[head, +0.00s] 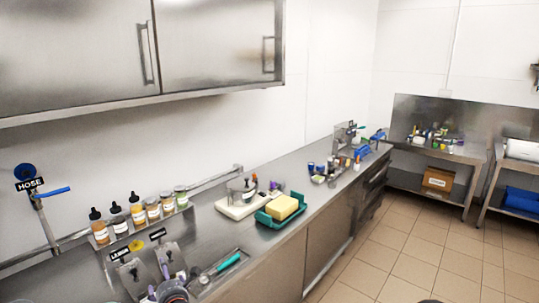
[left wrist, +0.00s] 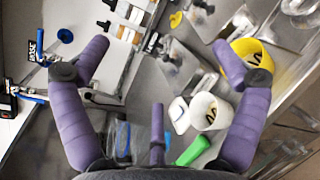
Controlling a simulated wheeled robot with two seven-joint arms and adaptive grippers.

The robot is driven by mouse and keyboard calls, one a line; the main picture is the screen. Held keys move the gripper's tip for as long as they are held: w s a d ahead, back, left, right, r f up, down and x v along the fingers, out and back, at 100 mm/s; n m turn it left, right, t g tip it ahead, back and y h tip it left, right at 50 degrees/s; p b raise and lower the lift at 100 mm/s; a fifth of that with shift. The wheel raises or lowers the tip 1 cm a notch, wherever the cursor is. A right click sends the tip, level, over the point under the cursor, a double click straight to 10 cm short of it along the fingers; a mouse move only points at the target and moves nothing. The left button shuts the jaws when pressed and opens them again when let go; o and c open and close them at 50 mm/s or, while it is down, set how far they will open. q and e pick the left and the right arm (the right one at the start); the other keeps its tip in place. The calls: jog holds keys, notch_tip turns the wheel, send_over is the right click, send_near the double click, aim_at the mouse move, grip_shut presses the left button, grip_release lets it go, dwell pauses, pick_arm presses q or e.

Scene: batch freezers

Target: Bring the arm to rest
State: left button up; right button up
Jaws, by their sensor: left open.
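My left gripper (left wrist: 160,62) shows in the left wrist view with its purple fingers spread wide and nothing between the tips. In the head view only part of it (head: 175,275) shows at the bottom edge, low over the near end of the steel counter (head: 292,178). It is near a teal-handled tool (head: 229,263) and the lemon-labelled lids. My right gripper is in neither view.
Several bottles and jars (head: 139,213) stand along the wall. A yellow sponge (head: 283,207) lies in a green tray (head: 264,218) farther along. A hose tap (head: 55,191) is at left. Steel cupboards (head: 215,42) hang above. The tiled floor (head: 410,243) at right is clear.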

pick_arm(q)
jog(key=s+d+f+m+g+h+b, duration=0.2)
jog(key=s+d+f+m+h, duration=0.15)
jog(key=f+m, duration=0.45)
jog(key=s+d+f+m+g+h+b, duration=0.15)
jog(key=s+d+f+m, duration=0.3)
jog(key=f, duration=0.75)
jog(key=s+d+f+m+g+h+b, duration=0.1)
jog(key=s+d+f+m+g+h, duration=0.15)
jog(key=d+f+m, duration=0.55)
jog(key=s+d+f+m+g+h+b, duration=0.2)
jog(key=s+f+m, duration=0.4)
jog(key=s, duration=0.6)
jog(key=s+d+f+m+g+h+b, duration=0.1)
jog(key=s+d+f+m+g+h, duration=0.2)
jog(key=s+f, duration=0.7)
jog(key=s+d+m+g, duration=0.1)
jog(key=s+m+g, duration=0.1)
jog(key=m, duration=0.1)
jog(key=shift+b, duration=0.4)
